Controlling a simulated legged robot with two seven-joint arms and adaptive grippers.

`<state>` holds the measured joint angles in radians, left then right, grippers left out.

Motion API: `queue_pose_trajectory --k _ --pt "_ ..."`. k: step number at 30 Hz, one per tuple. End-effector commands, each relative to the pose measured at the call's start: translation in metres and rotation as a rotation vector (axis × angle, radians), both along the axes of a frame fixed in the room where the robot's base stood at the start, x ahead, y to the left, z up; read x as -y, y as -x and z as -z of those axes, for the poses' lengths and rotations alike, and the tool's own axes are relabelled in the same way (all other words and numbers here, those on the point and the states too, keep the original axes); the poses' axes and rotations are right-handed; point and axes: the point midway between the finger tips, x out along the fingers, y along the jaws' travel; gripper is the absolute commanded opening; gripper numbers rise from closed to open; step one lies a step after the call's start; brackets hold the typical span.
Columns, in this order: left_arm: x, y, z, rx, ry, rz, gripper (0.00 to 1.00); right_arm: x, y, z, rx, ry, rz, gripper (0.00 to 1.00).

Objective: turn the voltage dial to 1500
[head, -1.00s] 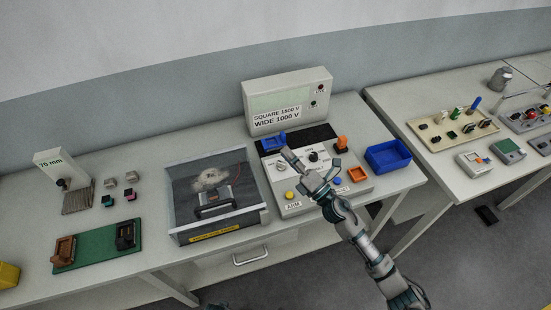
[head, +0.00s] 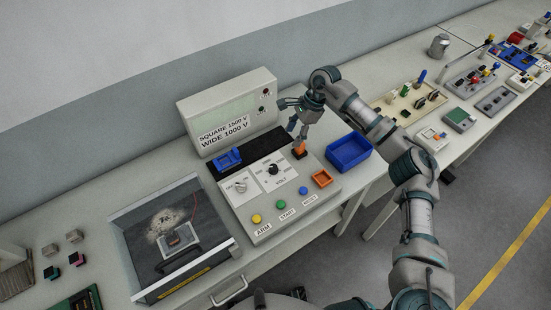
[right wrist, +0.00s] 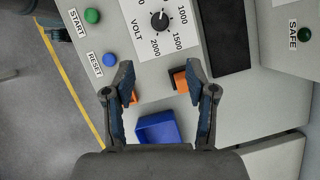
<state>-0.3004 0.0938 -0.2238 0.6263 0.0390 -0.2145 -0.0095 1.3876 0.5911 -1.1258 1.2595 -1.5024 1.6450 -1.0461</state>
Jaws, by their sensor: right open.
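The black voltage dial (head: 274,170) sits on a white plate marked VOLT on the grey control panel (head: 240,207). In the right wrist view, the dial (right wrist: 159,20) is at the top, with 1000, 1500 and 2000 printed around it. Its exact setting is hard to read. My right gripper (head: 291,120) is open and empty above the panel's back right, close to the orange plug (head: 300,151) and apart from the dial. In the right wrist view its fingers (right wrist: 158,80) are spread, with the dial beyond their tips. My left gripper is not in view.
A blue bin (head: 349,155) stands right of the panel. The sign box (head: 228,108) stands behind. A clear-lidded case (head: 172,230) is at left.

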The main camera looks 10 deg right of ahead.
Motion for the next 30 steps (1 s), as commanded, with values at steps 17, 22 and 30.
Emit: queue_pose_trajectory --k 17,22,30 --pt "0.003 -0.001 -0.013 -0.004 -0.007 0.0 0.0 -0.038 0.004 0.123 -0.009 -0.017 -0.001 0.56" --pt "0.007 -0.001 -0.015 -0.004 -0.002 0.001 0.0 -0.054 0.004 0.142 -0.007 -0.012 -0.001 0.56" --pt "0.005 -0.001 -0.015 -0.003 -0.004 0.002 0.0 -0.061 0.005 0.15 -0.005 -0.007 -0.001 0.56"
